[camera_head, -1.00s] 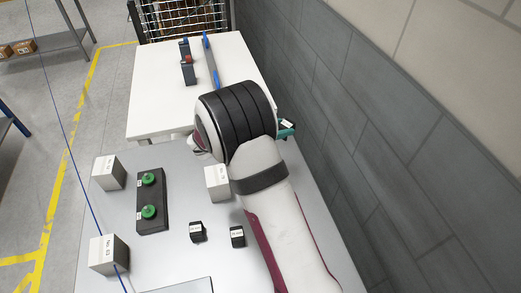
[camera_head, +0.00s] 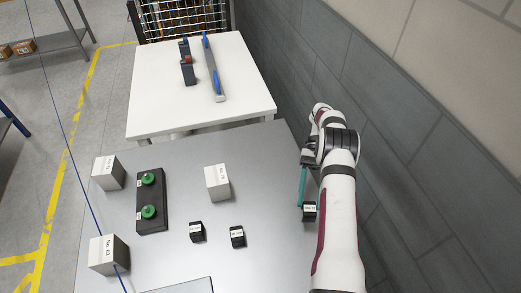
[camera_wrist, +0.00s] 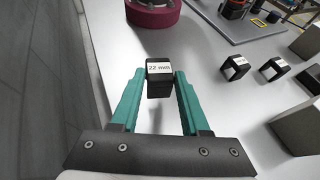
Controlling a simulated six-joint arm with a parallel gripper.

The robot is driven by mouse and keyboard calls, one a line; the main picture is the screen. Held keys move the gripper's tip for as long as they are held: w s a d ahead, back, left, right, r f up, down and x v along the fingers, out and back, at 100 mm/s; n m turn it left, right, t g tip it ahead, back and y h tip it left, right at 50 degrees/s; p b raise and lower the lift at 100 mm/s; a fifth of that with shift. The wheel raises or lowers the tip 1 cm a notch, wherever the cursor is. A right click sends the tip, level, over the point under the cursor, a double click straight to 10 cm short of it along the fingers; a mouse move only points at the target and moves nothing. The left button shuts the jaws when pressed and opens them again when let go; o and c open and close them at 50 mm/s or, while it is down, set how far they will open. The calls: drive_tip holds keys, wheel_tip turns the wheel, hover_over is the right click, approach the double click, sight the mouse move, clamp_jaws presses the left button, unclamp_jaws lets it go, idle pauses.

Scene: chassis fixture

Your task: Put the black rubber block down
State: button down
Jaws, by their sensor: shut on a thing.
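My gripper (camera_wrist: 162,76) has teal fingers, shut on a black rubber block (camera_wrist: 159,88) with a white "22 mm" label. The block sits between the two fingertips in the wrist view. In the head view the teal fingers point toward the picture's bottom, with the held block (camera_head: 309,212) at their end, near the right edge of the grey table (camera_head: 265,160). I cannot tell whether the block touches the table. Two other black labelled blocks, one at left (camera_head: 196,232) and one at right (camera_head: 237,237), stand on the table.
A grey-white labelled block (camera_head: 217,183) stands mid-table. A dark plate with two green knobs (camera_head: 152,200) lies left of it, with two more labelled blocks (camera_head: 107,173) (camera_head: 108,255) farther left. A grey wall (camera_head: 390,150) rises at right. The table's far right part is clear.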

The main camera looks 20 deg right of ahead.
drive_tip(key=w+d+r+m+t+y, duration=0.25)
drive_tip(key=w+r+m+t, duration=0.35)
drive_tip(key=w+m+t, duration=0.3)
drive_tip(key=w+d+r+m+t+y, duration=0.25)
drive_tip(key=w+r+m+t, duration=0.25)
drive_tip(key=w+m+t, duration=0.4)
drive_tip(key=shift+m+t, duration=0.5)
drive_tip(key=shift+m, duration=0.2)
drive_tip(key=w+a+f, duration=0.2)
drive_tip(key=f, duration=0.1)
drive_tip(key=w+a+f, duration=0.2)
drive_tip(key=a+f, duration=0.1)
drive_tip(key=f, duration=0.1)
drive_tip(key=w+a+f, duration=0.2)
drive_tip(key=a+f, duration=0.1)
drive_tip(key=f, duration=0.1)
drive_tip(key=shift+a, duration=0.15)
drive_tip(key=shift+w+a+f, duration=0.1)
drive_tip(key=shift+a+f, duration=0.05)
drive_tip(key=shift+f, duration=0.95)
drive_tip(key=shift+w+a+f, duration=0.1)
drive_tip(key=shift+f, duration=1)
drive_tip(key=shift+f, duration=0.1)
drive_tip(key=shift+c, duration=1.8)
unclamp_jaws()
